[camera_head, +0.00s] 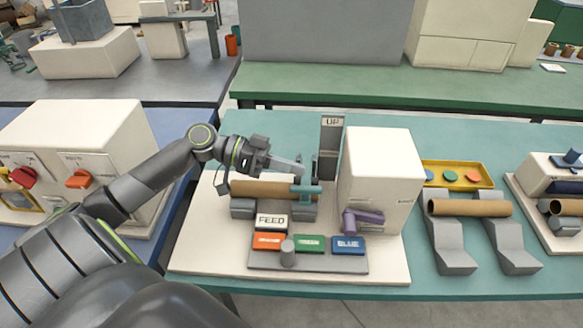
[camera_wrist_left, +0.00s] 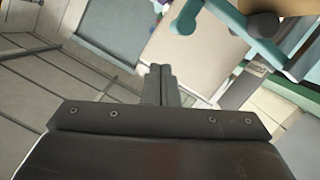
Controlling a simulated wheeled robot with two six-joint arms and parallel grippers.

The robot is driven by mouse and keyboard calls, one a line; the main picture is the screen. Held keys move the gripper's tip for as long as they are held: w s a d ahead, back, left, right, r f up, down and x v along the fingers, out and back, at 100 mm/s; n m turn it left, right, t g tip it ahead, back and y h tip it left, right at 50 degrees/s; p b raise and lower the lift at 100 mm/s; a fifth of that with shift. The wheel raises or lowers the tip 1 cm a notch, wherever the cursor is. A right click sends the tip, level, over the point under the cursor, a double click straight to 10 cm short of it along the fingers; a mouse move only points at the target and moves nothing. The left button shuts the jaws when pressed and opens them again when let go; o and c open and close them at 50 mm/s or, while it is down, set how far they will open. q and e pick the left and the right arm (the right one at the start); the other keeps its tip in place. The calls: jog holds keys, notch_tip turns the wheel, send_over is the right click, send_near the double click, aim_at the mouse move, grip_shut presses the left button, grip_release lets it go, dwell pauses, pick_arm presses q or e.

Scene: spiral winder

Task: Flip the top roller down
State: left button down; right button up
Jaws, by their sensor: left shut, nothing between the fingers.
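The winder stands on a cream board (camera_head: 190,255). My left gripper (camera_head: 301,167) is shut and empty, above and behind the tube, close to the teal part. In the left wrist view its fingers (camera_wrist_left: 161,86) are together, with a teal bar (camera_wrist_left: 238,20) to their upper right. My right gripper is out of view.
A white box (camera_head: 380,170) with a purple crank (camera_head: 362,220) stands right of the tube. In front are a FEED block (camera_head: 271,221) and a panel (camera_head: 308,260) with coloured buttons. Another tube (camera_head: 470,208) rests on grey stands further right.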

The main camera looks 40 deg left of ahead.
pick_arm(q)
notch_tip(320, 180, up, 7)
jog(key=p, duration=0.4)
jog(key=shift+f, duration=0.2)
